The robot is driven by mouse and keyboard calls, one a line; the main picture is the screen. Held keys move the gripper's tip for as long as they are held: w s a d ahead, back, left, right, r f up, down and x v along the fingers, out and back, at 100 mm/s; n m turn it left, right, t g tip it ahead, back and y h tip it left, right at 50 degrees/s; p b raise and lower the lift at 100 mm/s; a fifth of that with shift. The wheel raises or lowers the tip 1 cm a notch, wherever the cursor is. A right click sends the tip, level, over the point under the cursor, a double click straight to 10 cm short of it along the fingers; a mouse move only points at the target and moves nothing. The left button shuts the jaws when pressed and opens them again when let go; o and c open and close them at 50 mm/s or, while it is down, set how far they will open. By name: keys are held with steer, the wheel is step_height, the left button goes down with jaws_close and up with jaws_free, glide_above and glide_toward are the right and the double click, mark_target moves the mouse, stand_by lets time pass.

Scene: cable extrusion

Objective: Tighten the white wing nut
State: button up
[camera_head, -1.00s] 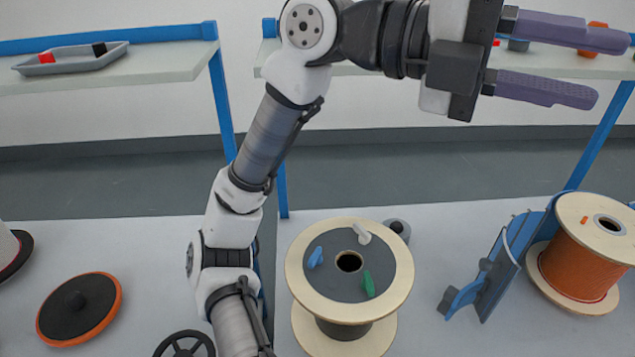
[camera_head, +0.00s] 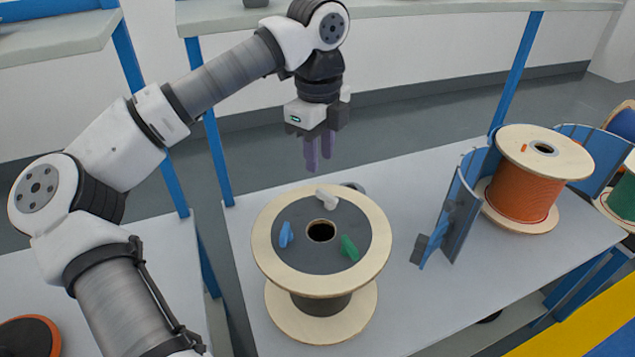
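The white wing nut (camera_head: 327,199) sits on the dark grey disc on top of the wooden spool (camera_head: 268,254), on the far side of its centre hole. A blue wing nut (camera_head: 286,235) sits on the left of the disc and a green wing nut (camera_head: 349,248) on the right. My gripper (camera_head: 319,164) points down with purple fingers, above and behind the white wing nut and apart from it. A gap shows between the fingers and nothing is held.
A blue bracket stand (camera_head: 462,208) stands right of the spool. Beyond it is a spool of orange cable (camera_head: 524,190), with a green one (camera_head: 624,198) at the right edge. A black and orange disc (camera_head: 29,338) lies at lower left. The table (camera_head: 420,300) is clear in front.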

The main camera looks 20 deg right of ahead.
mark_target(320, 189)
step_height(320, 189, down, 8)
steer(key=shift+d+r, duration=0.1)
steer(key=shift+r, duration=0.1)
steer(key=shift+c, duration=0.4)
jaws_close()
